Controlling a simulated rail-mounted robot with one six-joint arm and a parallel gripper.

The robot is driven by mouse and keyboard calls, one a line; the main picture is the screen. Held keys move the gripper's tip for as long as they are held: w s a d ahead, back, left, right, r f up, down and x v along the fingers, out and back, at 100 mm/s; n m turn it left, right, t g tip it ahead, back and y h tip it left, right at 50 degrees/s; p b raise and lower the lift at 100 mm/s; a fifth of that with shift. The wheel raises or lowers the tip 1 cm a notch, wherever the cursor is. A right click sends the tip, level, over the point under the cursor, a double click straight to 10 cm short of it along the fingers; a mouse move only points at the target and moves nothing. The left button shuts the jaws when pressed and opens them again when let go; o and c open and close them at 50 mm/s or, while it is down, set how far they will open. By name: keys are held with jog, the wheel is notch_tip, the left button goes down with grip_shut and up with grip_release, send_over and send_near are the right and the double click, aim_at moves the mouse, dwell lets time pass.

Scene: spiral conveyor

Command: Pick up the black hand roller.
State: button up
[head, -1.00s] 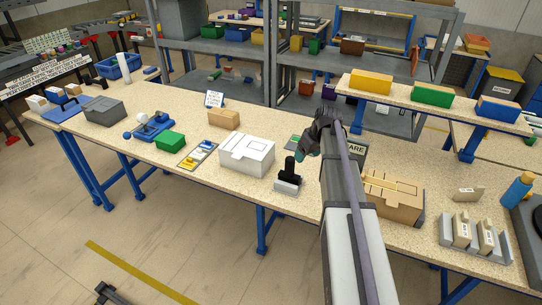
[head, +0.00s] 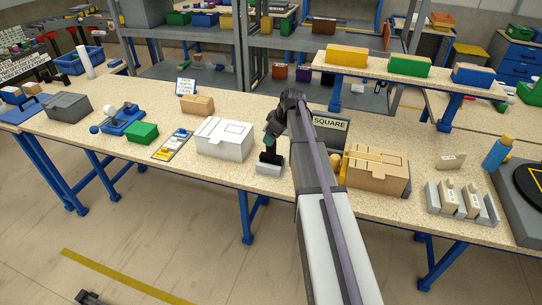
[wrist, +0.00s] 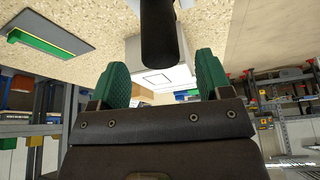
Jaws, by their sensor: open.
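The black hand roller (head: 270,157) stands upright in a pale grey holder (head: 269,169) near the front edge of the bench, right of the white box. In the wrist view its dark cylindrical end (wrist: 158,35) hangs into the picture from the top, just beyond and between my green fingertips. My gripper (head: 271,138) is at the upper part of the roller and partly covers it in the head view. In the wrist view my gripper (wrist: 162,64) is open, with a wide gap and nothing clasped between the fingers. Contact with the roller cannot be made out.
A white box (head: 224,140) stands left of the roller. A cardboard box (head: 377,170) and a dark sign reading SQUARE (head: 330,123) are to the right, partly behind my arm. A raised shelf with colored bins (head: 408,66) is at the back right.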

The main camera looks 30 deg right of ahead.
aim_at(271, 152)
jog(key=b+x, duration=0.3)
jog(key=x, duration=0.1)
jog(key=shift+s+d+f, duration=0.1)
jog(key=shift+f, duration=0.3)
jog(key=shift+r, duration=0.2)
jog(key=c, duration=1.2)
